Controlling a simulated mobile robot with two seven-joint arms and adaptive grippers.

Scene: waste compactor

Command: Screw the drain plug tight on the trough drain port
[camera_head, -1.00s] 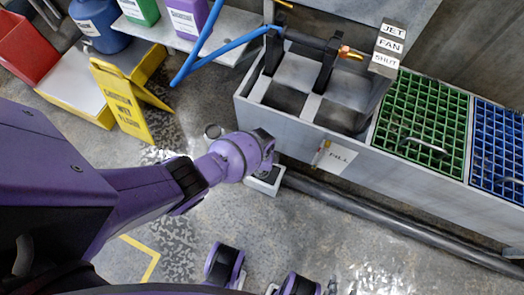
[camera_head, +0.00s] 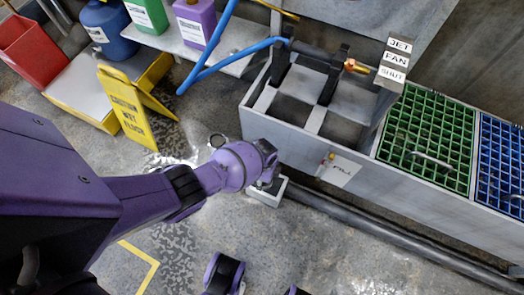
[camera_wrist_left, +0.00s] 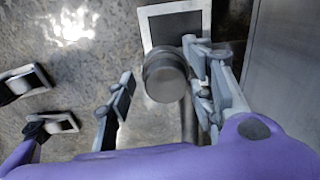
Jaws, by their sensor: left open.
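A dark grey round cylinder (camera_wrist_left: 165,76), apparently the drain plug or port, shows in the left wrist view between my left gripper's fingers, nearer the right one. I cannot tell the plug from the port, or how far it is screwed in. A pale square tray (camera_wrist_left: 152,30) lies beyond it; the tray also shows in the head view (camera_head: 266,198) on the floor. My left gripper (camera_wrist_left: 158,62) is open around the cylinder, with a clear gap to the left finger. In the head view the gripper (camera_head: 267,174) is beside the grey trough (camera_head: 275,131), its fingers mostly hidden.
A dark pipe (camera_head: 370,227) runs along the floor below the trough. Green (camera_head: 427,135) and blue (camera_head: 502,165) grates stand to the right. A yellow wet-floor sign (camera_head: 130,105) stands left of my arm.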

